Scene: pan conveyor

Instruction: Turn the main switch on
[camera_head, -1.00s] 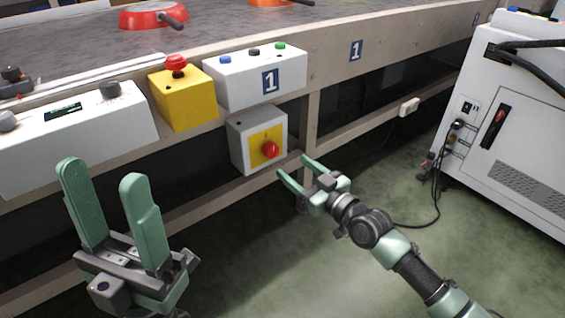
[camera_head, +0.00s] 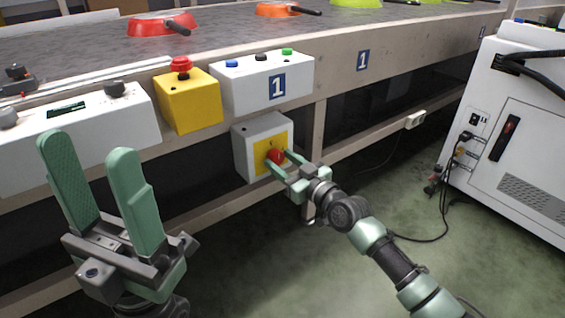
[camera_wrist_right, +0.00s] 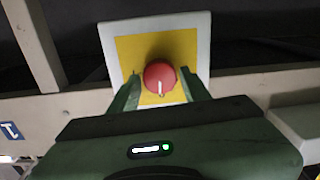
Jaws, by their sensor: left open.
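The main switch is a red round knob (camera_head: 276,156) on a yellow plate (camera_head: 262,148) on a white box (camera_head: 243,150) below the conveyor edge. It also shows in the right wrist view as a red knob (camera_wrist_right: 160,77) with a white mark at its lower edge. My right gripper (camera_head: 280,160) is at the knob, with one finger on each side of it. In the right wrist view its fingers (camera_wrist_right: 160,92) stand apart, and I cannot tell whether they touch the knob. My left gripper (camera_head: 95,170) is open and empty at the lower left, away from the switch.
A yellow box (camera_head: 190,108) with a red emergency button (camera_head: 181,66) and a white button box (camera_head: 262,85) sit above the switch. A white control panel (camera_head: 60,125) is at left. Pans, including a red one (camera_head: 150,24), lie on the conveyor. A white cabinet (camera_head: 520,130) stands at right.

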